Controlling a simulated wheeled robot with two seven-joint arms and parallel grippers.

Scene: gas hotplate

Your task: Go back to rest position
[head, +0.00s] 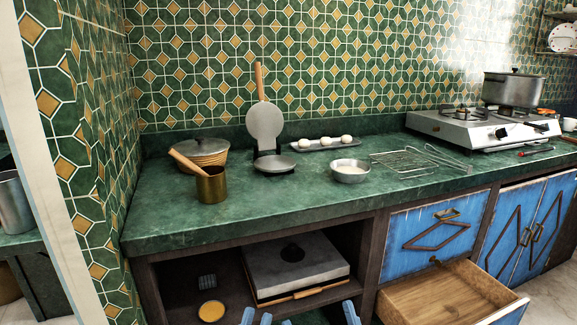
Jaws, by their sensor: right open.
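My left gripper (256,316) shows only as blue fingertips at the bottom edge of the head view, in front of the open shelf under the counter. The gap between its fingers cannot be judged. My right gripper (350,312) shows as a blue fingertip further right at the bottom edge. It is open, and no object shows in it. Both grippers are below the countertop (330,205) and apart from the things on it. The rest of both grippers and both arms is cut off by the picture edge.
An open, empty wooden drawer (445,296) juts out at lower right. The shelf holds a grey boxy appliance (297,270). On the counter stand a brass pot (211,186), an upright-lidded press (265,125), a bowl (349,172), wire racks (405,162) and a hotplate (470,130) with a pot (513,90).

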